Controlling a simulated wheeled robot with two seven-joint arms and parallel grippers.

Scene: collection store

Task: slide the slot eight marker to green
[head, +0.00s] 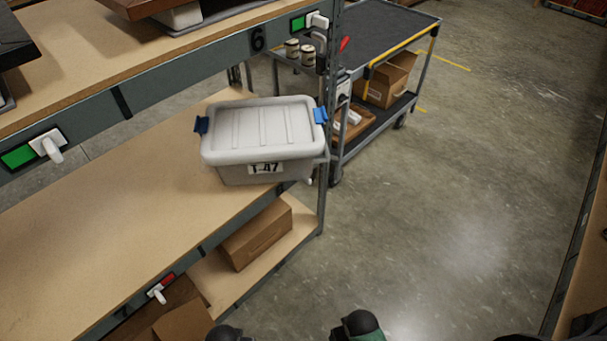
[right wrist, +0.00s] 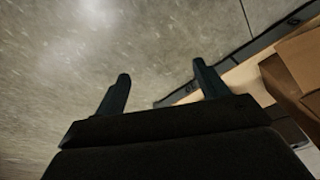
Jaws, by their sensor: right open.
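A grey lidded bin (head: 262,135) with blue clips and a "T-47" label sits at the right end of the lower shelf, overhanging its front edge. A dark, partly covered number, perhaps 8, is on the edge beneath it. A small white piece (head: 309,181) shows at the bin's lower right corner; it may be the slot eight marker, but its colour window is hidden. Another white marker (head: 157,292) on this edge, further left, shows red. My right gripper (right wrist: 160,72) is open and empty in the right wrist view, with floor beyond it. My left gripper is not seen.
Upper-edge markers at left (head: 47,146) and by the "6" (head: 317,20) show green. A cart (head: 372,30) with cans and boxes stands behind the shelf post. Cardboard boxes (head: 257,235) lie on the bottom shelf. The floor (head: 450,210) at right is clear.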

